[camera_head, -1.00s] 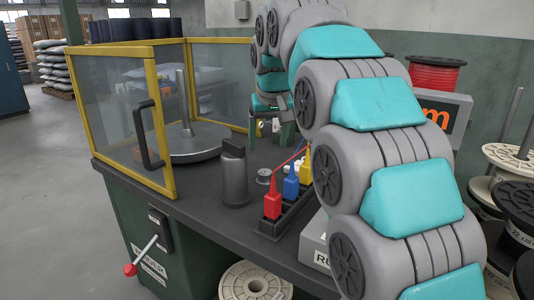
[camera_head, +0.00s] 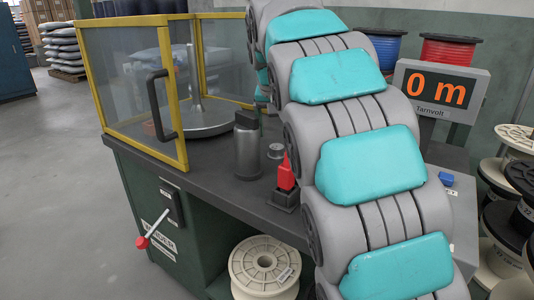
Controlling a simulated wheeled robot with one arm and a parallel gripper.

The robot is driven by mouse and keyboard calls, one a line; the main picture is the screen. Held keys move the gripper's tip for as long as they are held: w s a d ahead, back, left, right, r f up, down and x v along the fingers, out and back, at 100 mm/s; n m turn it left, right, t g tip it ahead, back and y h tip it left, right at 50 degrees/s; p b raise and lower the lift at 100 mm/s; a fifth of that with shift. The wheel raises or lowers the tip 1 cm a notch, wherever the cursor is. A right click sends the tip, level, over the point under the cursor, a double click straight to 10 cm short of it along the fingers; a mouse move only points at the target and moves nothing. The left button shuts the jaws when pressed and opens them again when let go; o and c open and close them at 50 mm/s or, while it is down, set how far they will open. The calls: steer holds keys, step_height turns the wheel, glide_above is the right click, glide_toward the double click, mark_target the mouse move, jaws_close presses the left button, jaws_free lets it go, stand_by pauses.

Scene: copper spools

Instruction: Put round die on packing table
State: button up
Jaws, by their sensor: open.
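A small round metal piece (camera_head: 276,150) lies on the dark bench top, just right of a grey metal canister (camera_head: 248,148). I cannot tell whether it is the round die. I see nothing I can name for certain as the packing table. My segmented grey and teal arm runs from the lower right up to the top middle and covers much of the bench. My gripper is hidden behind the arm links.
A guard with a yellow frame (camera_head: 176,95) encloses a round turntable (camera_head: 205,122) on the bench (camera_head: 225,182). A red bottle (camera_head: 286,176) stands in a dark rack by my arm. A display (camera_head: 440,90) reads 0 m. Spools stand at right; open floor lies left.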

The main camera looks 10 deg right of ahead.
mark_target(276, 147)
steer(key=x, duration=0.6)
steer(key=shift+w+f, duration=0.1)
steer(key=shift+f, duration=0.2)
steer(key=shift+c, duration=0.2)
jaws_close()
stand_by(0.3)
